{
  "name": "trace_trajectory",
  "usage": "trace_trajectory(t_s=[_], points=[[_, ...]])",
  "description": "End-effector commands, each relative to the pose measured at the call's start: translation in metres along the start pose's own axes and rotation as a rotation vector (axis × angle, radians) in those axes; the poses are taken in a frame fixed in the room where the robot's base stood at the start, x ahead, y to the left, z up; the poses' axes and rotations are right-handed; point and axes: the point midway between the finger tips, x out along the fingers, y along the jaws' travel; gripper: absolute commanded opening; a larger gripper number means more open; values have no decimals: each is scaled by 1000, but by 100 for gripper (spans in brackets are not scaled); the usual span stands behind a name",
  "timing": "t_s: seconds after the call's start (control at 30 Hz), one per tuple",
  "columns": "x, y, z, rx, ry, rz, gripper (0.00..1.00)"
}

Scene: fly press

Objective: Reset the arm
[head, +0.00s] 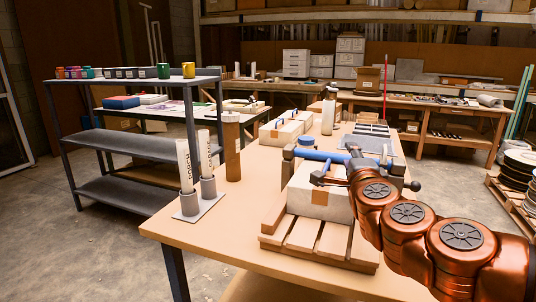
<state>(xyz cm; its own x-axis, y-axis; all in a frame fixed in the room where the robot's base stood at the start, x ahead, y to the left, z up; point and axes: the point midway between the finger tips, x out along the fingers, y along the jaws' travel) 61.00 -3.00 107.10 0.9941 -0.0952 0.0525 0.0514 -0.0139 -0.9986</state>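My copper-coloured arm reaches in from the lower right over the workbench (205,228). My gripper (335,172) is the dark end piece at the arm's tip. It is close to the blue crossbar (318,156) of a press-like fixture, above a white block (303,192). The gripper is small and partly merged with the dark fixture parts, so I cannot tell whether its fingers are open or shut, or whether it touches the bar. The white block, with an orange label, sits on a wooden slatted pallet (305,238).
Two white tubes marked PORCH (186,168) and GARAGE (205,155) stand in grey holders at the bench's left. A brown cylinder (232,150) stands behind them. More white boxes (281,132) and a grey tray (369,143) lie farther back. A metal shelf (140,145) stands left.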

Motion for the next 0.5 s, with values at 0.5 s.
trace_trajectory(t_s=[0.5], points=[[-101,79,152,-583,-680,180,35]])
